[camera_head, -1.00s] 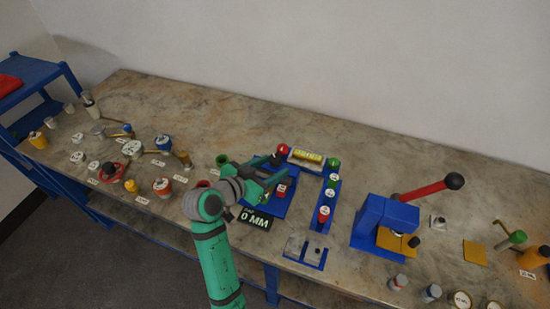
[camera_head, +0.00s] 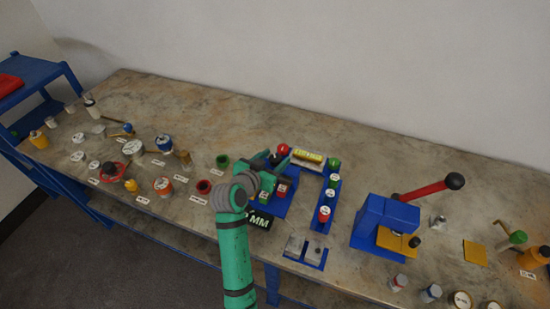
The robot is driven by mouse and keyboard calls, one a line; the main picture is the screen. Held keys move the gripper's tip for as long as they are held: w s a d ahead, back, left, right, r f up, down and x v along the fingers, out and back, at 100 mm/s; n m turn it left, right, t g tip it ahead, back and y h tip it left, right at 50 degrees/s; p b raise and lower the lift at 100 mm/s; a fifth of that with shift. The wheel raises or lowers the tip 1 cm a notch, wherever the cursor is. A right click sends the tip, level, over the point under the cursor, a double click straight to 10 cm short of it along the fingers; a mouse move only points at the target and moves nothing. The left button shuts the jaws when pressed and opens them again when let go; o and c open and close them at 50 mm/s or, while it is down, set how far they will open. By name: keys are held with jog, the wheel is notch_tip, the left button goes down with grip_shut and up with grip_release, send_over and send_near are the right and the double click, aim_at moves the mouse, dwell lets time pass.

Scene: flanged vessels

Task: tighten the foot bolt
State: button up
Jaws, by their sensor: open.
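My gripper (camera_head: 284,158) is at the end of my green arm, over the left part of a blue fixture (camera_head: 273,207) near the middle of the bench. Its fingers are open, and I see nothing held between them. A red knob (camera_head: 283,149) is close by its fingertips. Red and green pieces with white tops (camera_head: 281,189) sit on the fixture just beside the gripper. I cannot make out which part is the foot bolt; it is too small or hidden behind my gripper and wrist.
A yellow labelled block (camera_head: 308,156) lies behind the fixture. A blue press (camera_head: 385,225) with a red lever (camera_head: 428,188) stands to the right. Several small vessels, such as an orange-banded one (camera_head: 163,186), fill the left side. The rear of the bench is clear.

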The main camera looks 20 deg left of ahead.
jog(key=shift+w+f, duration=0.2)
jog(key=shift+w, duration=0.2)
jog(key=c, duration=1)
jog(key=shift+h, duration=0.3)
jog(key=m+g+h, duration=0.1)
jog(key=m+h, duration=0.2)
jog(key=shift+m+h, duration=0.3)
jog(key=shift+m+g+h, duration=1.4)
jog(key=shift+m+h, duration=0.4)
jog(key=shift+m, duration=0.1)
jog(key=shift+d, duration=0.1)
